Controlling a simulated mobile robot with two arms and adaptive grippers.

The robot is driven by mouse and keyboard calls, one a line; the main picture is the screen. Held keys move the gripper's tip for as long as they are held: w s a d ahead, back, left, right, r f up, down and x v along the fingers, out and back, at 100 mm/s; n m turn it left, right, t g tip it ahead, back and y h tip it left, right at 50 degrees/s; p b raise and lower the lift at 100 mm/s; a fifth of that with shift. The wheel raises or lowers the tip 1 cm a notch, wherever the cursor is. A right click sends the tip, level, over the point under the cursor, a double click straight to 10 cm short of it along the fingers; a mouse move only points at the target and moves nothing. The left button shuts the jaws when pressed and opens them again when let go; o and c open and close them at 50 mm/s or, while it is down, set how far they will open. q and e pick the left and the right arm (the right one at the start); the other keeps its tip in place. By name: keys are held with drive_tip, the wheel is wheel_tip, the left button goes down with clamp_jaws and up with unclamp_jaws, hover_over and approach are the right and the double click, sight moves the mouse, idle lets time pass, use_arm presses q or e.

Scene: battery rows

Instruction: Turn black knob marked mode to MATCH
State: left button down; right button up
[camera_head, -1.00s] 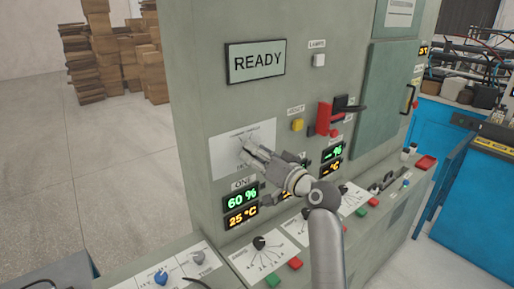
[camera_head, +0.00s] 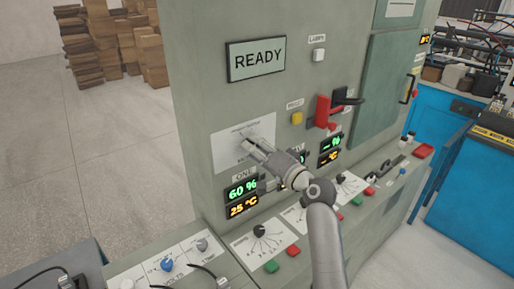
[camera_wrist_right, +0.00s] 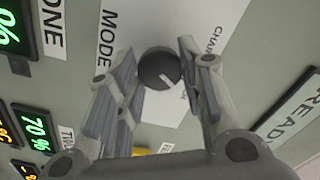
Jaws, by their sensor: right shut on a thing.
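The black mode knob (camera_wrist_right: 159,68) is round with a short white pointer line and sits on a white plate (camera_head: 228,135) on the grey cabinet front. In the right wrist view the word MODE is to its left and a partly cut-off label starting CHAR to its upper right. My right gripper (camera_head: 246,144) reaches the plate and is shut on the knob, with its fingers (camera_wrist_right: 158,82) on either side. In the head view the gripper mostly hides the knob. The MATCH marking is not readable. My left gripper is not in view.
A READY screen (camera_head: 257,59) is above the plate. A yellow button (camera_head: 297,118) and a red handle (camera_head: 323,110) are to its right. Lit displays (camera_head: 243,189) are below. A sloped desk with a black selector knob (camera_head: 259,230) and several coloured buttons juts out underneath.

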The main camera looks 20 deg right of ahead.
drive_tip(key=o, duration=1)
drive_tip(key=shift+o, duration=0.2)
drive_tip(key=v, duration=1.2)
